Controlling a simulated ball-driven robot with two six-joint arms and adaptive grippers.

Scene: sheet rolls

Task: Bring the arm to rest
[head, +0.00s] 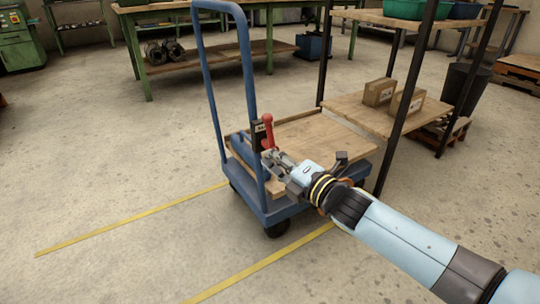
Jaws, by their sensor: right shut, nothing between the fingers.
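My right arm comes in from the lower right and reaches to the middle of the view. My right gripper (273,157) is shut and empty, over the left part of a blue trolley (262,205) with a wooden deck (312,139). A red-handled thing (267,131) and a dark block (258,137) stand just beyond the fingertips. I cannot tell whether the fingers touch them. My left gripper is not in view.
The trolley's tall blue handle (209,88) rises left of the gripper. A shelf rack with a wooden shelf (350,112) and two cardboard boxes (379,92) stands behind at right. A green workbench (149,84) is at the back. The floor at left is clear, with yellow lines (130,219).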

